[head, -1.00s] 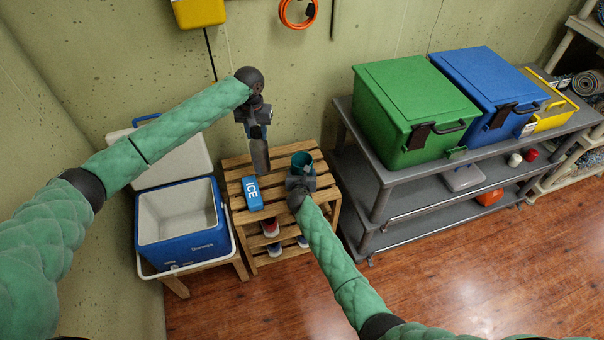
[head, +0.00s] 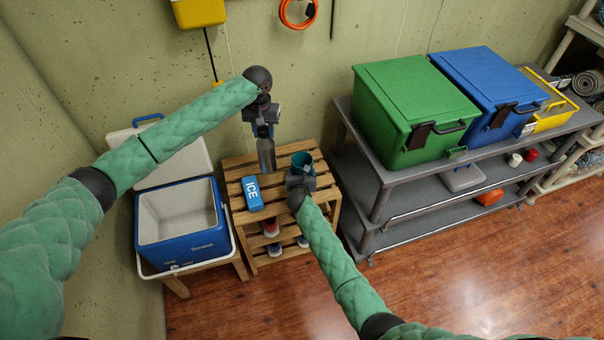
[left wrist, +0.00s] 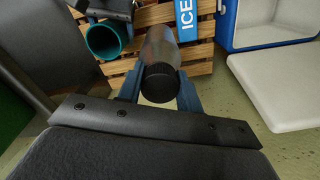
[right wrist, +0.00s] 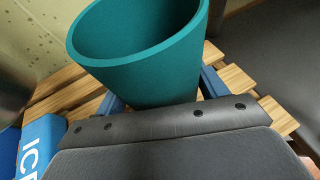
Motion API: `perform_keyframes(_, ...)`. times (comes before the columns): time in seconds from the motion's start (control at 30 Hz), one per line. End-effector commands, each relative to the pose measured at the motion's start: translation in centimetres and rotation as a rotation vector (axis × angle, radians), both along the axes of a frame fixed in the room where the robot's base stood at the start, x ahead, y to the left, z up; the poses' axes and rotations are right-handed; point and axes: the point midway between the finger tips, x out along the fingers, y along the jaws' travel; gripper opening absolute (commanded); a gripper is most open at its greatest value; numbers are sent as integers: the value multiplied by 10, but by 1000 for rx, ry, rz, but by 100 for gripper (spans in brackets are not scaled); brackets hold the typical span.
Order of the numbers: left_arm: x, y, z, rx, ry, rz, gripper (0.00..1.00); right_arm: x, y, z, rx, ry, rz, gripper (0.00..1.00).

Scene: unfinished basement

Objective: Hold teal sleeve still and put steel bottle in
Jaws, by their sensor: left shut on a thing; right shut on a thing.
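The teal sleeve (head: 303,160) stands open end up on the slatted wooden rack. It also shows in the left wrist view (left wrist: 104,41) and large in the right wrist view (right wrist: 142,45). My right gripper (head: 300,180) is shut on the sleeve from the front. My left gripper (head: 263,130) is shut on the steel bottle (head: 266,155) near its dark cap and holds it hanging down above the rack, to the left of the sleeve. In the left wrist view the bottle (left wrist: 162,50) is between the fingers, apart from the sleeve.
A blue ICE pack (head: 252,193) lies on the wooden rack (head: 285,208). An open blue cooler (head: 185,235) stands left of it. A grey shelf (head: 365,170) with green (head: 415,110) and blue bins (head: 490,90) stands right. Shoes sit on the rack's lower level.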

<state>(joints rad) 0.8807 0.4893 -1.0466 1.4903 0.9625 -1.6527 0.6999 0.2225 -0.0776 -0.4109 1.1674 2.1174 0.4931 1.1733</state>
Motion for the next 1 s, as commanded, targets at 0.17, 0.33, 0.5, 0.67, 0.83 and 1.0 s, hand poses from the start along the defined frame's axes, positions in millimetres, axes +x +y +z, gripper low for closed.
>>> perform_keyframes(0.17, 1, -4, 1, 0, -1, 0, 0, 0, 0, 0, 0, 0, 0, 49)
perform_keyframes(0.33, 2, -8, 1, 0, -1, 0, 0, 0, 0, 0, 0, 0, 0, 49)
perform_keyframes(0.5, 2, -12, 1, 0, -1, 0, 0, 0, 0, 0, 0, 0, 0, 49)
perform_keyframes(0.67, 3, -16, 1, 0, -2, -1, 0, 0, 0, 0, 0, 0, 0, 49)
perform_keyframes(0.83, 3, -20, 1, 0, -2, -1, 0, 0, 0, 0, 0, 0, 0, 49)
perform_keyframes(1.0, 4, -23, 1, 0, -2, -1, 0, 0, 0, 0, 0, 0, 0, 49)
